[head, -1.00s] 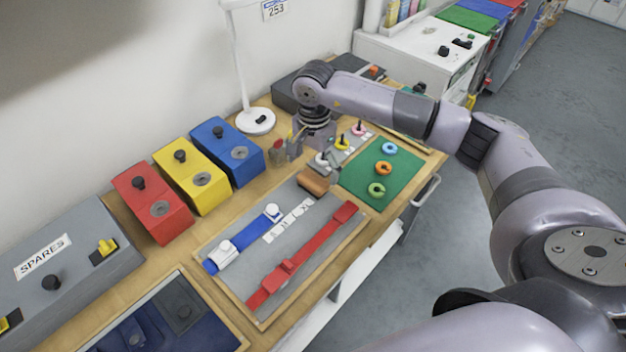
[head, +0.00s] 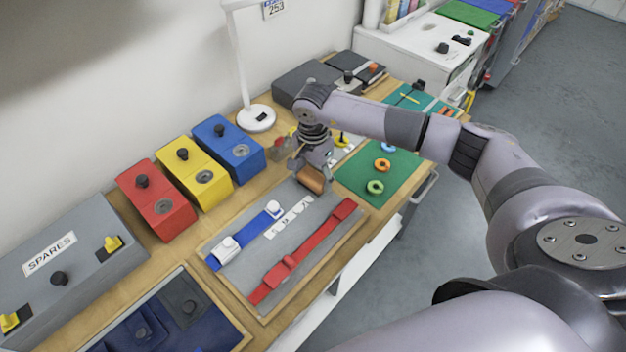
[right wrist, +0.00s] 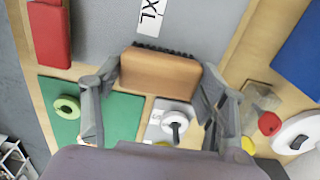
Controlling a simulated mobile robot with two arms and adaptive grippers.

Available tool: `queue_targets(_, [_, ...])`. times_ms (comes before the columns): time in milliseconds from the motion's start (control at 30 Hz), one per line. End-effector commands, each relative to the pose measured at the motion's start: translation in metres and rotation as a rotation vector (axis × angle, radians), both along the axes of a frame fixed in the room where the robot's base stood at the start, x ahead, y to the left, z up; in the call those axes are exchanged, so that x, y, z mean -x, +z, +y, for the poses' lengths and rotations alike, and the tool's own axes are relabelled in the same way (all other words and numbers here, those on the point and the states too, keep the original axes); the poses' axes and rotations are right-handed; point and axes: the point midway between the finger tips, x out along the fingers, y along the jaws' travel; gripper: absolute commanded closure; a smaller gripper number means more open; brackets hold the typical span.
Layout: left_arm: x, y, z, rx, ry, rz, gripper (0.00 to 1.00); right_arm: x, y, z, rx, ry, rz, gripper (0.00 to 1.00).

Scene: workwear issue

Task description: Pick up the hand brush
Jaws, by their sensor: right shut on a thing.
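The hand brush (head: 311,180) has an orange-brown wooden back and dark bristles. It is at the far end of the grey mat board, near the green mat. My right gripper (head: 314,168) is over it from above. In the right wrist view the brush (right wrist: 160,73) sits across between the two fingers of the right gripper (right wrist: 158,85), which are closed on its ends. Its dark bristles show along the far edge. I cannot tell whether it is clear of the board. My left gripper is not in view.
The grey board (head: 262,262) holds a blue strap (head: 246,238) and a red strap (head: 300,255). Red (head: 157,205), yellow (head: 195,170) and blue (head: 226,145) boxes stand along the wall. A green mat (head: 360,177) with rings and a white lamp (head: 257,118) are nearby.

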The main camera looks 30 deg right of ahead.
Motion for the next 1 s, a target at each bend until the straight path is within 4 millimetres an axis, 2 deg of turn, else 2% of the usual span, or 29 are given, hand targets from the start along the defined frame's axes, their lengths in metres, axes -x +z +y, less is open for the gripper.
queue_targets(67, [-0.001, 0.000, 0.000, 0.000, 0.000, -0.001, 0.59, 0.000, 0.000, 0.000, 0.000, 0.000, 0.000, 0.44])
queue_targets(333, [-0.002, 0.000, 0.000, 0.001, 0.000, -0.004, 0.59, 0.000, 0.000, 0.000, 0.000, 0.000, 0.000, 0.62])
queue_targets(667, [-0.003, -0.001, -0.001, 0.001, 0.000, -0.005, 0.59, -0.001, 0.003, 0.000, 0.001, 0.000, -0.001, 0.63])
queue_targets(867, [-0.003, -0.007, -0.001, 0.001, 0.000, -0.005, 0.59, -0.001, 0.020, -0.001, 0.000, -0.001, -0.004, 0.63])
queue_targets(1000, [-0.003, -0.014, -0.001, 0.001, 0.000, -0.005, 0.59, -0.002, 0.045, 0.000, 0.000, 0.001, -0.006, 0.63])
